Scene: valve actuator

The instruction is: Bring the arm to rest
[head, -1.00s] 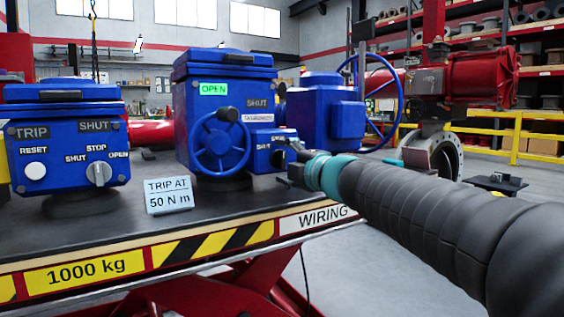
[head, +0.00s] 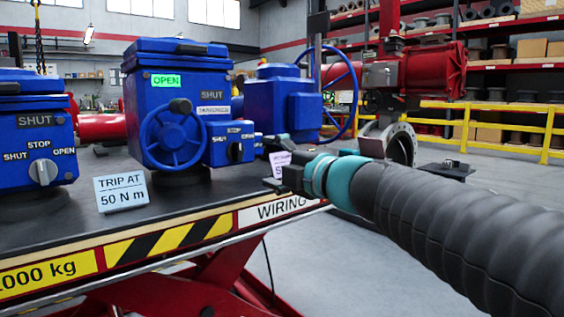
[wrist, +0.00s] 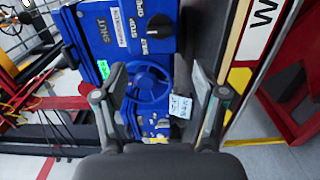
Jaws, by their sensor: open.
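My gripper (head: 277,160) is at the end of my dark sleeved arm, at the right front edge of the lift table in the head view. It is empty. In the wrist view my gripper (wrist: 160,88) has its two fingers spread apart, with the blue actuator (wrist: 95,35) and its handwheel (wrist: 148,84) seen beyond and between them. In the head view the blue actuator (head: 150,100) stands upright on the table, its indicator showing OPEN in green. The gripper is to the right of its handwheel (head: 172,138) and partly covers a small label behind it.
The lift table (head: 70,215) has a striped front edge and a "TRIP AT 50 N m" card (head: 121,192). Another blue control box (head: 36,140) stands at left, and a blue unit with a large wheel (head: 280,105) behind. Open floor lies right of the table.

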